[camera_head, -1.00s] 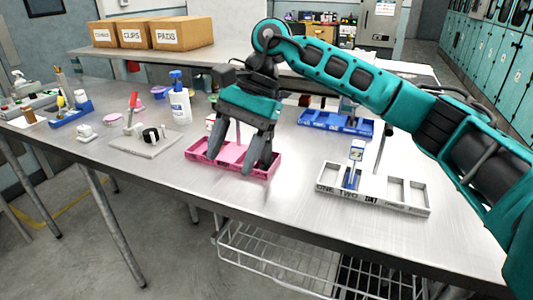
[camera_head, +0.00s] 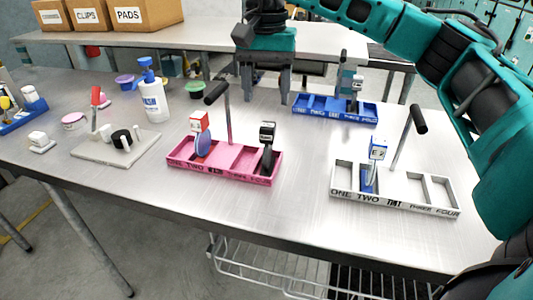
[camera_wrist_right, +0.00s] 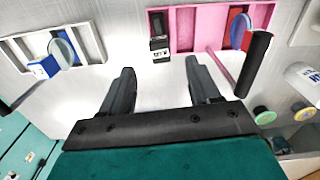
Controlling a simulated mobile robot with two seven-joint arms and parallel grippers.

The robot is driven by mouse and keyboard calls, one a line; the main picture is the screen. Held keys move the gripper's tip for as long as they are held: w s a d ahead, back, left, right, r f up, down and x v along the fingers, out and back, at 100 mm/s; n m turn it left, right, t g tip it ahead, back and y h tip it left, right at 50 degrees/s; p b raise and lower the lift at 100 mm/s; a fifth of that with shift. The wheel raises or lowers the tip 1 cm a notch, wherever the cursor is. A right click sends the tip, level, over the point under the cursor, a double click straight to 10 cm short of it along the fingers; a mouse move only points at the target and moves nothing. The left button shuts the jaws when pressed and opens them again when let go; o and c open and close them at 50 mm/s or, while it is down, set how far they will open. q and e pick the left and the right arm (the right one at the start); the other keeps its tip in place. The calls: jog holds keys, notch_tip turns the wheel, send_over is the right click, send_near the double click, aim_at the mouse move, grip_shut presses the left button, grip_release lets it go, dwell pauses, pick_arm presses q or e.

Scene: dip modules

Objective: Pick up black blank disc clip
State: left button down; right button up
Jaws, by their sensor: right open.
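The black clip (camera_head: 267,132), with a pale patch on its head and a dark disc below, stands in the right end of the pink tray (camera_head: 225,176). In the right wrist view the black clip (camera_wrist_right: 159,46) shows ahead of the fingers, at the pink tray's left edge. My right gripper (camera_head: 266,95) is behind the pink tray in the head view, open and empty. In the right wrist view its fingers (camera_wrist_right: 157,72) are apart with bare tabletop between them. My left gripper is not in view.
The pink tray also holds a red-and-white clip (camera_head: 200,122) with a blue disc, and a black-topped post (camera_head: 216,93). A white tray (camera_head: 440,209) with a blue clip stands right. A blue tray (camera_head: 308,108) stands behind. A pump bottle (camera_head: 154,98) stands left.

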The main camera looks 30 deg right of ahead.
aim_at(268, 125)
jog(key=shift+w+d+f, duration=0.1)
jog(key=shift+d+f, duration=0.05)
jog(key=shift+f, duration=1.65)
jog(key=shift+w+d+f, duration=0.1)
jog(key=shift+f, duration=1.65)
jog(key=shift+c, duration=0.4)
grip_shut()
